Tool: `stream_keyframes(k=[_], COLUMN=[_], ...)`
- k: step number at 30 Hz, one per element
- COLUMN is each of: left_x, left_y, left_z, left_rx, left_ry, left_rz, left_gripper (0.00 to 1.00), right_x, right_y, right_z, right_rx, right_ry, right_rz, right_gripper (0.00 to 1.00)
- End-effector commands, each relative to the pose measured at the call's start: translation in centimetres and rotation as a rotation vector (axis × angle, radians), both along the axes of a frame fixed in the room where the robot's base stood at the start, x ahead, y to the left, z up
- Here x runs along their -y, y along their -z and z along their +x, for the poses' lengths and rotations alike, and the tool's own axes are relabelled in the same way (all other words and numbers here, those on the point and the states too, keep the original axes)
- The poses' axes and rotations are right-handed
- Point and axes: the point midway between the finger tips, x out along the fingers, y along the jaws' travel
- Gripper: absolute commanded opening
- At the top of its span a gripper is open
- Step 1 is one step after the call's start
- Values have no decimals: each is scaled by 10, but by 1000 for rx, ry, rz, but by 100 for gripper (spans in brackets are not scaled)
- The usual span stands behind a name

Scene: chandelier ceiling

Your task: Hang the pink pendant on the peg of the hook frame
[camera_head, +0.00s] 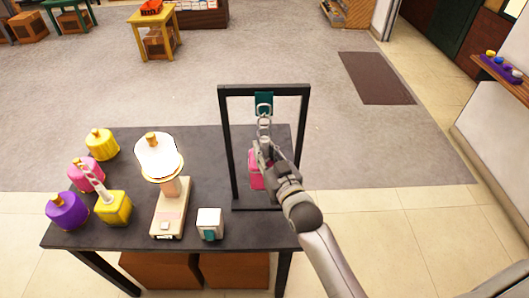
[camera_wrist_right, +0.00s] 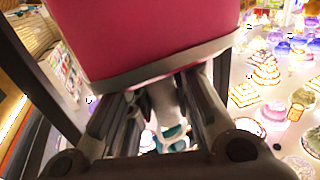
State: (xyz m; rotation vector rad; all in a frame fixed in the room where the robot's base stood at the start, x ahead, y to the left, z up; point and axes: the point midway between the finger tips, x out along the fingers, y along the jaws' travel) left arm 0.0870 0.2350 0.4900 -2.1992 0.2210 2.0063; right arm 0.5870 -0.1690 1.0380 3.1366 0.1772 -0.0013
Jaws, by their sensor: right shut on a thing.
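The pink pendant (camera_head: 256,178) is partly hidden behind my right gripper (camera_head: 267,157) in the head view. In the wrist view the pendant (camera_wrist_right: 145,35) fills the top middle, with a pale band along its lower edge. My right gripper (camera_wrist_right: 165,100) is shut on the pendant. The black hook frame (camera_head: 304,125) stands upright at the right end of the dark table, with a teal plate (camera_head: 264,98) at its top bar. Pale ring shapes (camera_head: 264,122) show between plate and gripper. I cannot tell whether a ring is around the peg. My left gripper is out of view.
The dark table (camera_head: 135,212) holds a scale-like stand with a white-topped object (camera_head: 158,158), a white cube (camera_head: 209,223), and yellow (camera_head: 102,144), pink (camera_head: 86,173) and purple (camera_head: 67,210) lidded pieces.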

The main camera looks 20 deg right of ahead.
Motion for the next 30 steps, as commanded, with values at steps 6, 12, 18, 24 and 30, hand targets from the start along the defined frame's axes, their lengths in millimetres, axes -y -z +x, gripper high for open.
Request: stream_keyframes(k=[6, 12, 18, 24, 30], left_x=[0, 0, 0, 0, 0], left_y=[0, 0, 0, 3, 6], left_z=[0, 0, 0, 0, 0], left_rx=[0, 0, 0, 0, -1], left_ry=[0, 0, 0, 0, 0], left_rz=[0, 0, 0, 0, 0], left_gripper=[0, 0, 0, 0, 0], right_x=[2, 3, 3, 3, 3], right_y=[-2, -2, -1, 4, 9], right_z=[7, 9, 9, 9, 10], right_rx=[4, 4, 4, 4, 4], right_ry=[0, 0, 0, 0, 0], right_rz=[0, 0, 0, 0, 0], right_gripper=[0, 0, 0, 0, 0])
